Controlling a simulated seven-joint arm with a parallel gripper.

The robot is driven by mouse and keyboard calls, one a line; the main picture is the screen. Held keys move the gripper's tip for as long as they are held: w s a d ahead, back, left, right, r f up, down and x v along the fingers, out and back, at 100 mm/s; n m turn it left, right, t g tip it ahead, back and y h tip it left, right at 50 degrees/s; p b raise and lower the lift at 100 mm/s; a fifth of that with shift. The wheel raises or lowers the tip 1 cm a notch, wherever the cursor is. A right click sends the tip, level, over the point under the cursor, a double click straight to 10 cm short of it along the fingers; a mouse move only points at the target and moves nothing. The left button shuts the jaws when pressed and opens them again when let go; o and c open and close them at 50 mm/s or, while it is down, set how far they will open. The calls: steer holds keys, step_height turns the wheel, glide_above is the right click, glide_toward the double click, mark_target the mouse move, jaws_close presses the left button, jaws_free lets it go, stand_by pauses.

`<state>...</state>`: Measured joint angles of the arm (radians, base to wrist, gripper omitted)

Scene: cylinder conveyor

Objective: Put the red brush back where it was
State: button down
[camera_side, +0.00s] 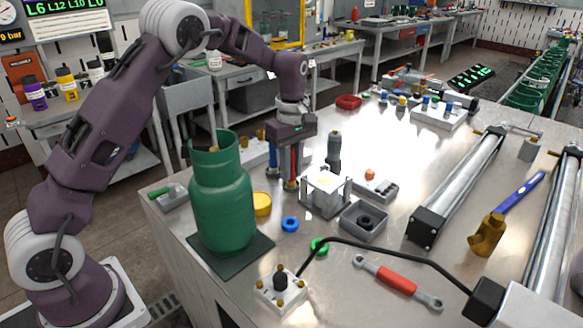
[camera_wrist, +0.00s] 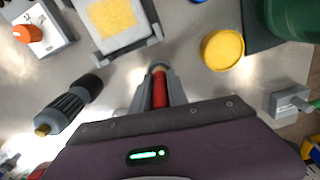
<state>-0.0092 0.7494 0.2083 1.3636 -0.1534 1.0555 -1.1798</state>
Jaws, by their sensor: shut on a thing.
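My gripper (camera_side: 283,176) points down over the metal table, behind the green gas cylinder (camera_side: 221,205). It is shut on the red brush (camera_side: 294,160), which stands roughly upright between the fingers. In the wrist view the red brush (camera_wrist: 159,92) shows between my gripper's fingers (camera_wrist: 158,78), its far end partly hidden. I cannot tell whether its lower end touches the table. A green-handled brush (camera_side: 162,192) lies in a grey holder (camera_side: 173,201) at the table's left edge; the holder also shows in the wrist view (camera_wrist: 284,106).
A yellow lid (camera_side: 262,204) and a blue ring (camera_side: 290,224) lie near the cylinder. A grey fixture with a yellow pad (camera_wrist: 112,18) and a dark upright tool (camera_side: 334,150) stand close to my gripper.

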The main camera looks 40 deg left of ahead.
steer(key=shift+f, duration=0.15)
steer(key=c, duration=1.3)
jaws_free()
step_height(320, 180, up, 12)
steer(key=shift+r, duration=0.25)
